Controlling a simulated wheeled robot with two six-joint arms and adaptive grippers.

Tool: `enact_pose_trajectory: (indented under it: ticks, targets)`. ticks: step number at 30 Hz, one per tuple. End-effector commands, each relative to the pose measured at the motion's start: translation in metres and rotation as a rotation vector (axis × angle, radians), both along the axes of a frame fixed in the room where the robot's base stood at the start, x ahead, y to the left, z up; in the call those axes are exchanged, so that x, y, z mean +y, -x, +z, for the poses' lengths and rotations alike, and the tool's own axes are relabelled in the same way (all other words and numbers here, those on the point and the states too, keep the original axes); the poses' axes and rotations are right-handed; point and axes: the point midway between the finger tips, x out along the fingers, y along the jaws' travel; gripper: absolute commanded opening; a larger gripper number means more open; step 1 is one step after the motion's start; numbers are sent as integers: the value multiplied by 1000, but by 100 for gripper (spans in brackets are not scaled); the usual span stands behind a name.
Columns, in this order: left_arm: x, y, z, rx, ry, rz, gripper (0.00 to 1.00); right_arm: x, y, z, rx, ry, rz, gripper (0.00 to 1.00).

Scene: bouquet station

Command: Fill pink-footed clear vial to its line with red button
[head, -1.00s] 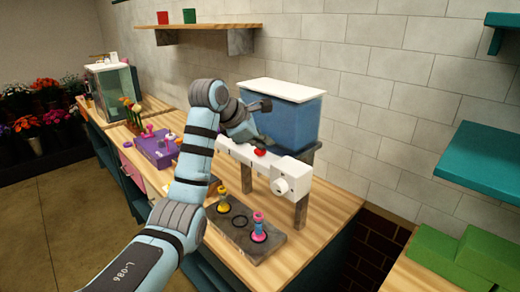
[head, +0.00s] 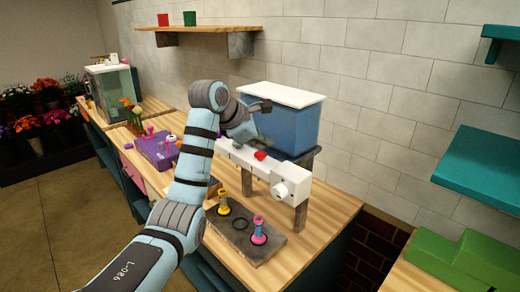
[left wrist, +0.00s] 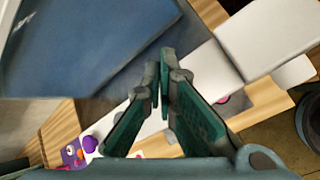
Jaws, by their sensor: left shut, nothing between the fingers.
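The pink-footed vial (head: 258,237) stands upright in the near right spot of a dark slab (head: 237,240). It is small here, and I cannot make out its line or fill level. The red button (head: 261,155) sits on top of the white dispenser bar (head: 243,163), below the blue tank (head: 287,122). My left gripper (head: 262,105) is at the tank's front left, above the bar and apart from the red button. In the left wrist view its fingers (left wrist: 160,65) are shut and empty. My right gripper is not in view.
A yellow vial (head: 223,205) stands on the slab, with an empty ring (head: 241,225) between the vials. A purple box (head: 155,150) with colourful pieces is farther left on the wooden counter (head: 330,215). Green boxes (head: 460,260) are at right.

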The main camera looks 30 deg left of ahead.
Motion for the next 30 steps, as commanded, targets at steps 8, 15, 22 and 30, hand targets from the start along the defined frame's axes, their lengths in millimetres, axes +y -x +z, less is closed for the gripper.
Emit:
enact_pose_trajectory:
  ticks: [8,15,22,30]
  targets:
    - [0,0,2,0,0,0,0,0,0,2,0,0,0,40]
    - [0,0,17,-1,0,0,0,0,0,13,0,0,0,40]
    - [0,0,39,-2,1,-1,0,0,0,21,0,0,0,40]
    - [0,0,53,-2,0,-1,0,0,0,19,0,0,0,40]
